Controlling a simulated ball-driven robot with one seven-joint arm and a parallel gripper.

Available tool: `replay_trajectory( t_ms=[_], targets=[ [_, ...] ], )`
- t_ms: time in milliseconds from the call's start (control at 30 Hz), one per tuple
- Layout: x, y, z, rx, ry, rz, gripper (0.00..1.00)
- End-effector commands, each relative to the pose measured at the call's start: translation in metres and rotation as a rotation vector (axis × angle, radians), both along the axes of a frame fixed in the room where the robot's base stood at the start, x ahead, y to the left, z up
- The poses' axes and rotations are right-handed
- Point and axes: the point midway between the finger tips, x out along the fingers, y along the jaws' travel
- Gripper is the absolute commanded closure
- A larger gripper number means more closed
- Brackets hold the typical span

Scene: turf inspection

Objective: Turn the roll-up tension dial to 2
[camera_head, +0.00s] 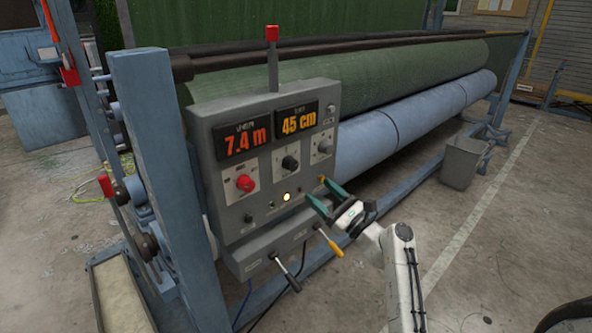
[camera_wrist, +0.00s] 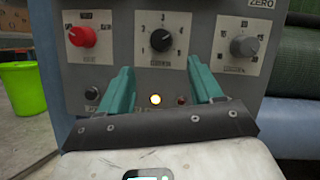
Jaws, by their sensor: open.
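The grey control panel (camera_head: 232,190) carries three dials: a red knob (camera_head: 245,183) at left, a black numbered dial (camera_head: 290,163) in the middle and a grey dial (camera_head: 323,147) at right. The wrist view shows the red knob (camera_wrist: 82,36), the black dial (camera_wrist: 161,40) and the grey dial (camera_wrist: 243,47). Their labels are too small to read surely, and I cannot tell the black dial's exact setting. My gripper (camera_head: 316,190) is open and empty, its teal fingers near the panel's lower right. In the wrist view my gripper (camera_wrist: 163,72) has its fingers below and either side of the black dial.
A lit yellow lamp (camera_wrist: 155,99) and small knob (camera_wrist: 92,93) sit below the dials. Two levers, one yellow-handled (camera_head: 330,243), one dark (camera_head: 288,275), project beneath the panel. Displays read 7.4 m and 45 cm. A blue post (camera_head: 165,150) stands left; open floor (camera_head: 500,240) lies right.

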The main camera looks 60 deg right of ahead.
Motion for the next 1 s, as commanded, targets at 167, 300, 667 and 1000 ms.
replay_trajectory(
  t_ms=[167,300,667,1000],
  targets=[
    [0.013,-0.005,0.010,0.009,-0.012,0.000,0.35],
    [0.036,-0.010,0.019,0.008,-0.009,0.003,0.35],
    [0.086,-0.021,0.038,0.006,-0.007,0.000,0.35],
    [0.097,-0.023,0.041,0.005,-0.006,0.000,0.35]
  ],
)
